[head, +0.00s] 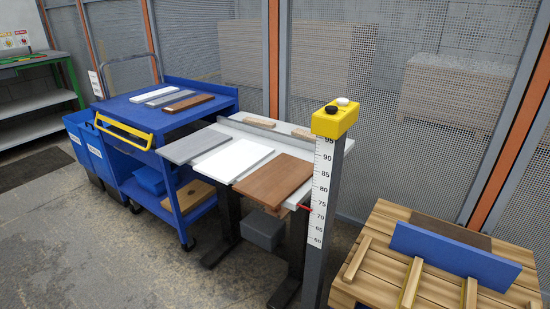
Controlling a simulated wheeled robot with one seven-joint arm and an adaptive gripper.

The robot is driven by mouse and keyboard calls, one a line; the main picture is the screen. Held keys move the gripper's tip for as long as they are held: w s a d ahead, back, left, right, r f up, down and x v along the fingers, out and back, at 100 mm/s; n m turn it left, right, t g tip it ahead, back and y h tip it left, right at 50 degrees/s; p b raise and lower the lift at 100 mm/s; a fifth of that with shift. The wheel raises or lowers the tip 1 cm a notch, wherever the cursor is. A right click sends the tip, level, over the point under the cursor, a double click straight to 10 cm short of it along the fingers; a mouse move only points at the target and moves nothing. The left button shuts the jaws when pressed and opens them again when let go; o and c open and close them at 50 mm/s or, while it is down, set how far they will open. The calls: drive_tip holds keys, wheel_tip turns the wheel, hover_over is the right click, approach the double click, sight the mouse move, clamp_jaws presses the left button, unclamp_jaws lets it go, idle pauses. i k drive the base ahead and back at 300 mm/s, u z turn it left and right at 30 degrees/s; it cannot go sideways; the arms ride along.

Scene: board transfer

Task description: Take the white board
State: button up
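A white board (232,160) lies flat on the white-topped table (232,124), between a grey board (190,146) on its left and a brown board (272,181) on its right. The near edges of these boards reach the table's front edge. My gripper is not in view.
The blue cart (220,92) with a yellow handle (123,133) stands left of the table. A post with a height scale (322,180) and yellow box (335,119) rises at the table's right front. A wooden pallet stand (380,229) is at right. The floor at front left is clear.

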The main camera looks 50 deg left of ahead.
sight(225, 167)
drive_tip(key=z, duration=1.5)
drive_tip(key=k, duration=0.65)
drive_tip(key=u, duration=3)
